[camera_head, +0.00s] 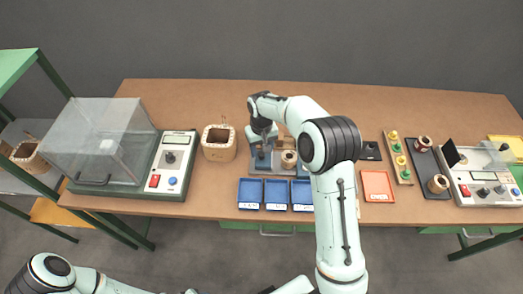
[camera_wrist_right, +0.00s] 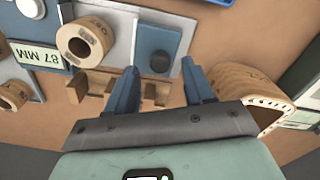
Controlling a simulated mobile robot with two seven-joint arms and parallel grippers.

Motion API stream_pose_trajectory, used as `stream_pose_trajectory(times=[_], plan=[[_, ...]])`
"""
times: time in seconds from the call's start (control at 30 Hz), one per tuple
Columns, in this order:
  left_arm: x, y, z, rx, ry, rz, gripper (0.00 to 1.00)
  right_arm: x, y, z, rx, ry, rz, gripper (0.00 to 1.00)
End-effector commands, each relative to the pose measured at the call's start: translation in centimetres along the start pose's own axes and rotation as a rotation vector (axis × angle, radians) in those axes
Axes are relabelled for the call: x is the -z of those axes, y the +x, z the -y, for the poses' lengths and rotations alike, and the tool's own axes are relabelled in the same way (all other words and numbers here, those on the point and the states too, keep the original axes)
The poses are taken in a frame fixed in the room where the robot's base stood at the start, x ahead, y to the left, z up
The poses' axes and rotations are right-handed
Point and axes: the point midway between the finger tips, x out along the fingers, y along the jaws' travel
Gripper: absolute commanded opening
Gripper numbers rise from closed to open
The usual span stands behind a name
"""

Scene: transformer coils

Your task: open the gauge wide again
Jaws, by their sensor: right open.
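The gauge (camera_head: 262,163) is a grey plate with blue parts at the front middle of the table. In the right wrist view its blue block (camera_wrist_right: 153,40) carries a dark round knob (camera_wrist_right: 160,62), and a label (camera_wrist_right: 40,57) reads "87 MM". A tan coil (camera_wrist_right: 83,42) sits on the plate left of the block, with a strip of plate showing between them. It also shows in the head view (camera_head: 289,158). My right gripper (camera_wrist_right: 160,76) is open and empty, its blue fingers short of the knob. In the head view my arm partly hides the gauge. My left gripper is out of view.
A wooden rack (camera_wrist_right: 90,83) stands close by the right fingers. Blue trays (camera_head: 250,194) lie in front, and an orange tray (camera_head: 377,185) lies right. A clear-covered tester (camera_head: 105,140) fills the left end.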

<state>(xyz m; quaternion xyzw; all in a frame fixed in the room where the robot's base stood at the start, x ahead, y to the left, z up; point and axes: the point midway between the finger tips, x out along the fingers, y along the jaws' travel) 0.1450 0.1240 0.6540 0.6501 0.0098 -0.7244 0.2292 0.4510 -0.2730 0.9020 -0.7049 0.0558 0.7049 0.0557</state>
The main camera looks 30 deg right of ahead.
Motion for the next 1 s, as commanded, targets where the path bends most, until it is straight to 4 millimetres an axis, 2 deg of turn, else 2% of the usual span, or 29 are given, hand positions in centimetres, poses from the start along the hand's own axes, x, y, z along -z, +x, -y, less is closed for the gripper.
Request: stream_pose_trajectory(times=[0.1, 0.3, 0.5, 0.67, 1.0], plan=[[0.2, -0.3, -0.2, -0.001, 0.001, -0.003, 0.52, 0.2, -3.0, 0.1, 0.001, 0.000, -0.008, 0.52], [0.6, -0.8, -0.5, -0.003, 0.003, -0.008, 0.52, 0.2, -7.5, 0.1, 0.001, 0.000, -0.008, 0.52], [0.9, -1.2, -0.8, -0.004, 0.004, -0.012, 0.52, 0.1, -10.5, 0.1, 0.001, 0.000, -0.005, 0.52], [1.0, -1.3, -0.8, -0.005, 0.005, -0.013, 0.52, 0.1, -11.3, 0.0, 0.000, 0.000, -0.003, 0.52], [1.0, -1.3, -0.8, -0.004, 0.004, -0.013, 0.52, 0.0, -11.3, 0.0, 0.000, 0.000, -0.002, 0.52]])
